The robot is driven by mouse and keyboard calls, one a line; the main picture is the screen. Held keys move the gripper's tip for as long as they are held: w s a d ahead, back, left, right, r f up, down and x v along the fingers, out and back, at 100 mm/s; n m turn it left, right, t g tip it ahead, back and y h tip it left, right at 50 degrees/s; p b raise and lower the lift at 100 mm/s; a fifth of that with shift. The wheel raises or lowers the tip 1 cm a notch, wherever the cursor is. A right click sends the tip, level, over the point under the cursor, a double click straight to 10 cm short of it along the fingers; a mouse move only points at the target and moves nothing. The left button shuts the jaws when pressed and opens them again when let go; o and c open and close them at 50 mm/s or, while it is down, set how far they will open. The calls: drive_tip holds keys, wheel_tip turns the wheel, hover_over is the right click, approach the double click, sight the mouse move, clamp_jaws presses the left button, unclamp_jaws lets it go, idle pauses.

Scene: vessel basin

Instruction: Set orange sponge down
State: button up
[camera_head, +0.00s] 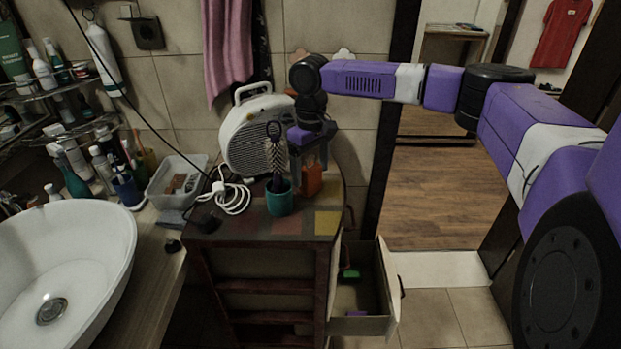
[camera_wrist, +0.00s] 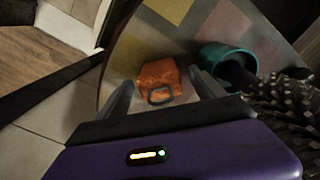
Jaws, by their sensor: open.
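The orange sponge (camera_head: 313,179) is on the patterned top of the small cabinet (camera_head: 327,222), just behind and right of a teal cup (camera_head: 280,199). In the wrist view the orange sponge (camera_wrist: 158,74) lies ahead of the fingers, with a dark ring-shaped part on its near side. My gripper (camera_head: 314,160) points down above the sponge. In the wrist view my gripper (camera_wrist: 162,84) is open, one finger to each side of the sponge, with small gaps visible. How deep the fingertips reach beside it is hard to tell.
A dark bristly brush (camera_head: 275,158) stands in the teal cup, close beside my gripper; the cup also shows in the wrist view (camera_wrist: 214,60). A white fan heater (camera_head: 257,133) stands behind. An open drawer (camera_head: 362,325) juts out below right. A white basin (camera_head: 95,245) is at left.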

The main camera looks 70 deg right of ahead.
drive_tip(key=c, duration=1.5)
drive_tip(key=shift+c, duration=0.3)
drive_tip(key=shift+r, duration=0.15)
